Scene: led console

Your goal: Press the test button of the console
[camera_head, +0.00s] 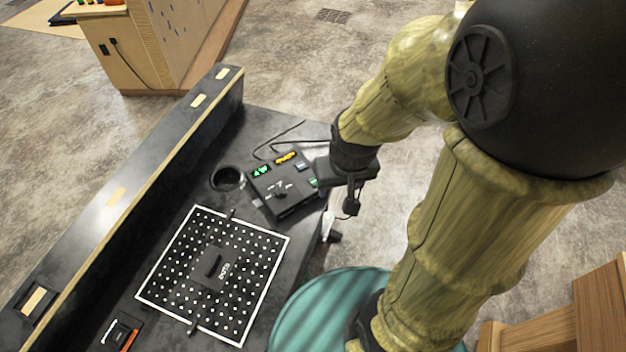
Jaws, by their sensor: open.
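The console (283,185) is a small black box on the dark table, with a lit green display, a lit orange display and a dark knob or lever on its top. A small bluish button (302,167) and a green one (313,182) show near its right side. I cannot read which one is the test button. My gripper (350,205) is open and empty, just right of the console near the table's right edge. It appears apart from the console, and its body may hide part of the console's right side. Only one finger shows clearly.
A dark round cup or hole (227,179) is left of the console. A white-dotted black board (179,285) lies in front, with a dark block on it. A long raised ledge (150,185) bounds the table's left side. A thin cable runs behind the console.

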